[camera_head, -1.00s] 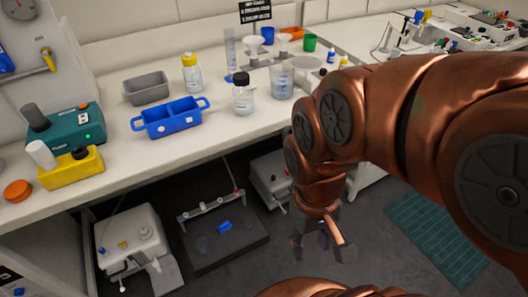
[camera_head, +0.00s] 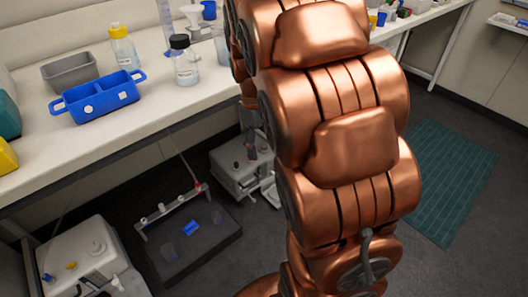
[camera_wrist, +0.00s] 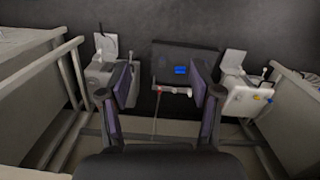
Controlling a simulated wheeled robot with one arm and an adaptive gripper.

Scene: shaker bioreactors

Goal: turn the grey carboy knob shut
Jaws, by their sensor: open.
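A dark flat platform (camera_head: 205,248) with a blue piece and a rail of white fittings lies between the units. The white bench (camera_head: 150,95) carries a blue caddy (camera_head: 98,98), a grey tray (camera_head: 70,72) and bottles. A green mat (camera_head: 455,180) lies on clear floor at right.

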